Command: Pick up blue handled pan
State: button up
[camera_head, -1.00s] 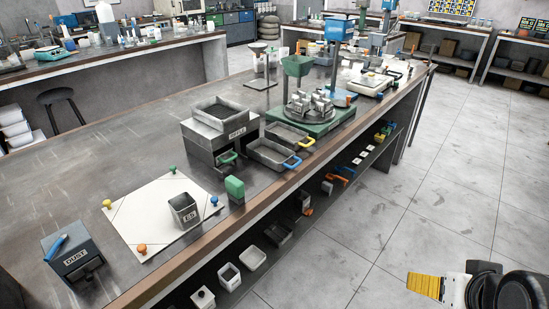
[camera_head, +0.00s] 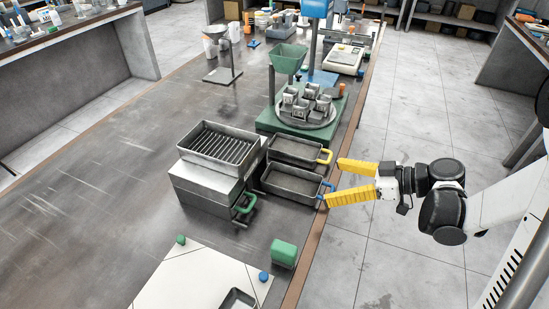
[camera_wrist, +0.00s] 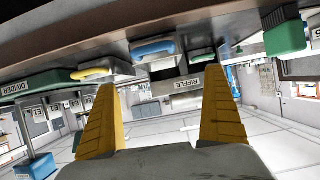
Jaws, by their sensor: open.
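The blue handled pan (camera_head: 290,197) is a grey rectangular tray on the bench, its blue handle (camera_head: 328,187) facing the bench's right edge. A similar pan with a yellow handle (camera_head: 325,157) sits just beyond it. My gripper (camera_head: 334,182) is open and empty, its two yellow fingers pointing left toward the blue handle. In the upside-down wrist view, the blue handle (camera_wrist: 153,47) lies between the fingers sideways, above the fingertips in the picture. The yellow handle (camera_wrist: 93,69) is near the left finger. No contact with the handle is clear.
A riffle box (camera_head: 207,185) with a green handle stands left of the pans. A green block (camera_head: 284,250) lies nearer on the bench edge. A green stand with a round turntable (camera_head: 305,113) is behind the pans. The floor on the right is open.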

aim_at(296, 188)
jog(key=shift+w+a+f+n+y, duration=0.2)
jog(key=shift+w+a+n+y, duration=0.1)
jog(key=shift+a, duration=0.25)
jog(key=b+x, duration=0.4)
jog(key=x, duration=0.5)
jog(key=shift+f, duration=0.15)
jog(key=shift+w+a, duration=0.1)
jog(key=shift+a, duration=0.2)
jog(key=shift+c, duration=0.3)
jog(key=c, duration=1.4)
